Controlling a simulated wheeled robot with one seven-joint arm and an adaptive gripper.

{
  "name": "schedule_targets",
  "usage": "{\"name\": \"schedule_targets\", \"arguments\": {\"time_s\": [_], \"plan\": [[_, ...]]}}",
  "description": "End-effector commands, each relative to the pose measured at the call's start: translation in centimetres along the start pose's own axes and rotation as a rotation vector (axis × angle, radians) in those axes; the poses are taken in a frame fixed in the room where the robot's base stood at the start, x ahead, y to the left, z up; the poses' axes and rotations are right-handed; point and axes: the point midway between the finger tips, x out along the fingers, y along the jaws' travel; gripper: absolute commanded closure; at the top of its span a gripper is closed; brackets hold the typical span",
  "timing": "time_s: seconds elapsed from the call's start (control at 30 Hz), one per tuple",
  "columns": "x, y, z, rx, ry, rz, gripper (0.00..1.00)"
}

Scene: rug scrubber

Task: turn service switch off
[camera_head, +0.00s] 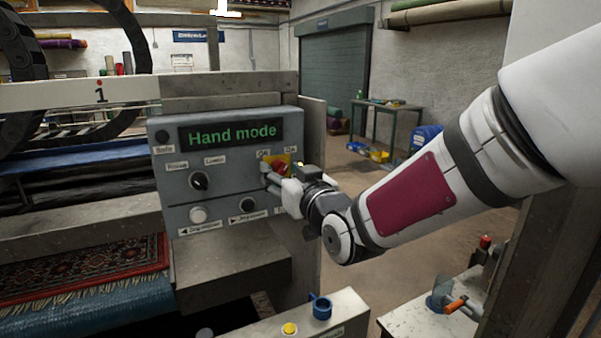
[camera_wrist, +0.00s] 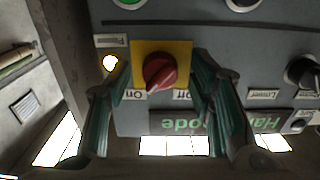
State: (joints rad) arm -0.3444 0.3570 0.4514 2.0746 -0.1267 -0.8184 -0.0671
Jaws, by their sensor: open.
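The service switch (camera_wrist: 160,72) is a red rotary knob on a yellow plate, seen upside down in the wrist view. Its handle sits diagonally, one end appearing to lean toward the "On" label (camera_wrist: 139,95); the "Off" label (camera_wrist: 182,95) is beside it. In the head view the switch (camera_head: 282,169) is partly hidden behind my gripper (camera_head: 272,180). In the wrist view my gripper (camera_wrist: 159,70) is open, with one finger on each side of the knob. I cannot tell whether either finger touches it.
The grey control panel (camera_head: 227,179) carries a display (camera_head: 232,134) reading "Hand mode", a black selector knob (camera_head: 199,181) and push buttons. A lit lamp (camera_wrist: 110,62) is close to one finger. A patterned rug (camera_head: 85,272) lies at the lower left. A post stands at the right.

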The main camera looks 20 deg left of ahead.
Motion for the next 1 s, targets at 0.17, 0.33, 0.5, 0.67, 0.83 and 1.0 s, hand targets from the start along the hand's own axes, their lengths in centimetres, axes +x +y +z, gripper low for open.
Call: {"name": "schedule_targets", "arguments": {"time_s": [0.17,0.33,0.5,0.67,0.83,1.0], "plan": [[0.14,-0.01,0.03,0.0,-0.001,0.0,0.51],[0.12,-0.01,0.03,0.0,-0.001,0.0,0.65],[0.12,-0.01,0.03,0.0,-0.001,0.0,1.0],[0.12,-0.01,0.03,-0.002,0.0,0.0,1.0],[0.16,-0.03,0.13,-0.032,0.0,-0.001,1.0],[0.2,0.02,0.19,-0.112,0.002,-0.002,1.0]]}}
